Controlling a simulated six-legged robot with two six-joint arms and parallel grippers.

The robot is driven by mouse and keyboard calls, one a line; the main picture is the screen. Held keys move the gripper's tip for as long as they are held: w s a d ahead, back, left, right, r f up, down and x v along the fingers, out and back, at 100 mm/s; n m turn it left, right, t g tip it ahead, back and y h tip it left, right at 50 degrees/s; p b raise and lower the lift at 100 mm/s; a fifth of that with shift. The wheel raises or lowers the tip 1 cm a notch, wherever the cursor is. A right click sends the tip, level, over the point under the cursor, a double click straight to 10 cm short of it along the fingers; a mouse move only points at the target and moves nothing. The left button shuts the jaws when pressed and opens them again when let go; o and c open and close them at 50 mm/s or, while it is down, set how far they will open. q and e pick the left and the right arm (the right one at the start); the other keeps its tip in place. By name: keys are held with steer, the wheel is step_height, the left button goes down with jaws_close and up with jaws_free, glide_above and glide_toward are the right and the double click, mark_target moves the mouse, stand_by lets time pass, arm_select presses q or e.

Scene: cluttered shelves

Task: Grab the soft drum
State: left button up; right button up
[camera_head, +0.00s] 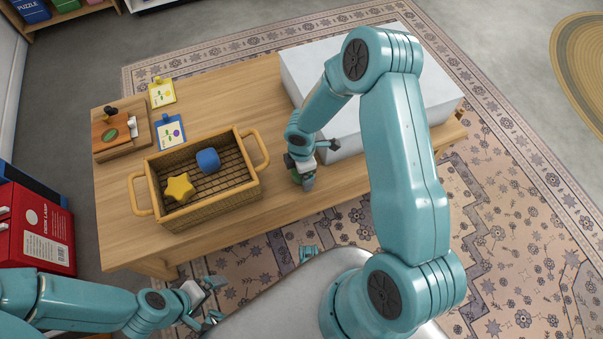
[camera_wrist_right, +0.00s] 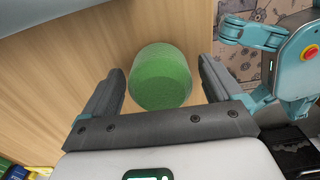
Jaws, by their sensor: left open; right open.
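The soft drum, a green textured cylinder (camera_wrist_right: 160,78), stands on the wooden table. In the right wrist view it sits between the two fingers of my right gripper (camera_wrist_right: 161,70), with gaps on both sides. In the head view my right gripper (camera_head: 303,174) is low over the table's front part, right of the basket, and hides most of the drum; only a green sliver (camera_head: 297,177) shows. My right gripper is open. My left gripper (camera_head: 211,301) is open and empty, in front of the table near my body.
A wicker basket (camera_head: 217,206) holds a yellow star (camera_head: 179,188) and a blue rounded block (camera_head: 208,160). A large pale box (camera_head: 318,62) stands close behind the right gripper. Small cards (camera_head: 169,133) and a wooden board (camera_head: 111,144) lie at the left. A red box (camera_head: 35,228) is beside the table.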

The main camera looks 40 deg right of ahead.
steer(key=shift+f, duration=0.3)
steer(key=c, duration=1.1)
steer(key=shift+r, duration=0.1)
